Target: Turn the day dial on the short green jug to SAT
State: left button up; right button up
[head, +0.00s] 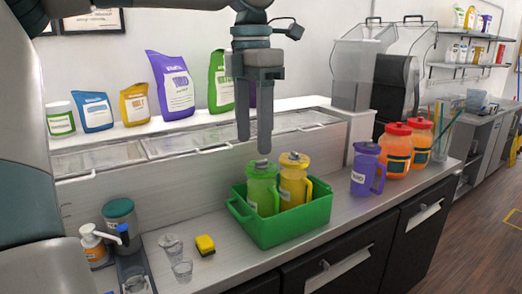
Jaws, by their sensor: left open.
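The short green jug (262,190) stands upright in the green crate (290,231) on the counter, left of a yellow jug (295,180). A small grey dial (261,164) shows on top of its lid; its lettering is too small to read. My left gripper (255,148) points straight down above the green jug, fingers apart and empty. The lower part of the jug is hidden by the crate wall. My right gripper is not in view.
A purple jug (366,170) and orange jars (396,149) stand right of the crate. Clear cups (182,268), a yellow sponge (205,245) and a pump bottle (94,245) are to the left. Several pouches (171,85) line the raised ledge behind.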

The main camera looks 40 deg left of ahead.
aim_at(262, 164)
jog(key=i+j, duration=0.7)
jog(key=j, duration=0.2)
